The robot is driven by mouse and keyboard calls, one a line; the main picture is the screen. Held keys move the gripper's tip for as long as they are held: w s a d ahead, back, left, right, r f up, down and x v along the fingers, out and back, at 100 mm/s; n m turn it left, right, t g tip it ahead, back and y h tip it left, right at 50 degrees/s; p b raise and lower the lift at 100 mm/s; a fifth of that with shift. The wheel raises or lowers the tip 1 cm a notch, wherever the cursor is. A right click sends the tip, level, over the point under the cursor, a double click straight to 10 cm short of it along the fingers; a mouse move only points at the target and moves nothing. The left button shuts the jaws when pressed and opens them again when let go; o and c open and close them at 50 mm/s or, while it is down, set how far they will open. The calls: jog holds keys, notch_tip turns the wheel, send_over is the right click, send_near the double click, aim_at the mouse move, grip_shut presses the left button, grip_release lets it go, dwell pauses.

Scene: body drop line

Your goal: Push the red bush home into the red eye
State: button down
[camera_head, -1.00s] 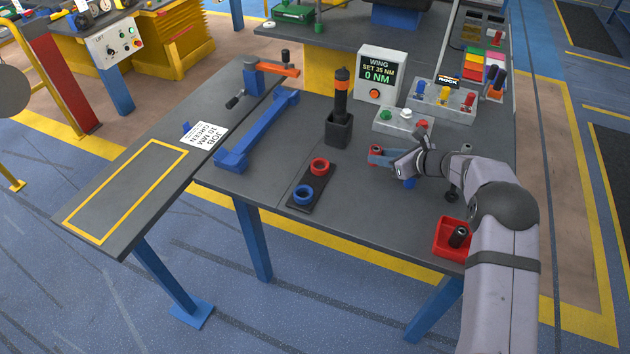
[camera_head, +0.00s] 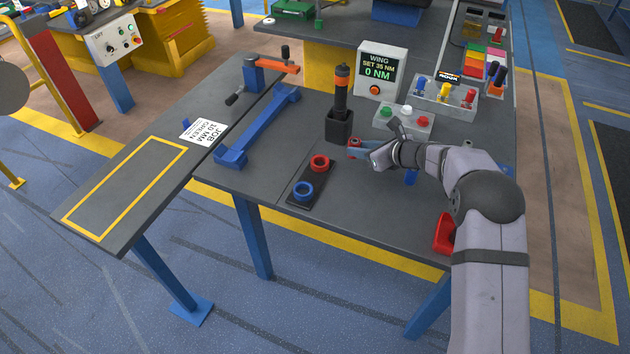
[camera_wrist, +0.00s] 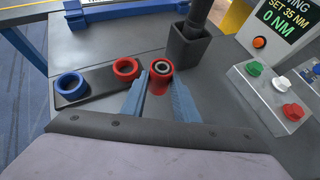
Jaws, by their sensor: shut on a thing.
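The red bush (camera_wrist: 161,72) is between the two blue fingers of my gripper (camera_wrist: 159,98) in the wrist view, upright, with its dark-bored top facing the camera. My gripper (camera_head: 358,148) is shut on it above the table, and the bush (camera_head: 354,142) shows as a small red spot at the fingertips in the head view. The red eye (camera_head: 320,162) is a red ring on a dark plate, to the left of the gripper and apart from the bush. It also shows in the wrist view (camera_wrist: 126,68), left of the bush.
A blue ring (camera_head: 304,191) sits on the same dark plate (camera_head: 310,178). A black holder (camera_head: 339,127) with an upright tool stands behind the plate and gripper. A grey button box (camera_head: 404,122) is behind the arm. A red tray (camera_head: 443,234) is at the right front.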

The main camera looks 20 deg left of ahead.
jog(key=s+a, duration=0.1)
jog(key=a, duration=0.2)
jog(key=s+a+b, duration=0.1)
jog(key=a, duration=0.2)
jog(key=s+a, duration=0.1)
jog(key=a, duration=0.2)
jog(key=shift+s+a+r, duration=0.15)
jog(key=shift+s+r, duration=0.1)
jog(key=shift+s, duration=0.05)
jog(key=shift+f+b, duration=0.9)
jog(key=shift+b, duration=0.15)
jog(key=shift+f+b, duration=0.1)
jog(key=shift+b, duration=0.2)
jog(key=shift+f+b, duration=0.35)
jog(key=shift+f+b, duration=1.35)
jog(key=shift+f, duration=0.1)
dwell(0.5)
